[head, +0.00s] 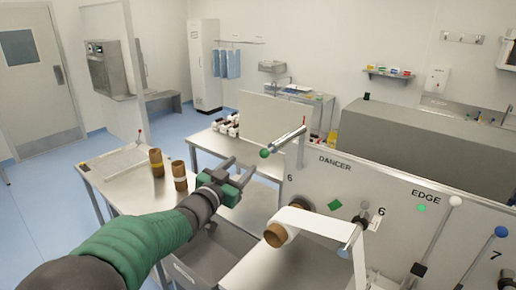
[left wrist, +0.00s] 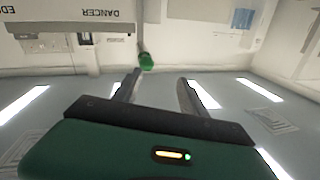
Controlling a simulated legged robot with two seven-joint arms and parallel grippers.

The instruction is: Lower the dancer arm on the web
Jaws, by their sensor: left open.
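The dancer arm (head: 287,141) is a metal bar with a green ball knob (head: 264,153) at its left end, raised beside the DANCER label on the grey panel (head: 268,118). My left gripper (head: 238,167) is open and empty, to the left of the knob and a little lower in the head view. In the left wrist view the green knob (left wrist: 146,62) shows just beyond the fingertips, closer to the left-hand finger; they look apart. The white web (head: 320,224) runs over a roll with a brown core (head: 276,235). My right gripper is not in view.
Two brown cores (head: 179,175) stand on a steel table (head: 125,190) to the left. Right of the web, the panel carries a white-knobbed lever (head: 455,201) by the EDGE label and a blue-knobbed lever (head: 501,232). The space around the green knob looks clear.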

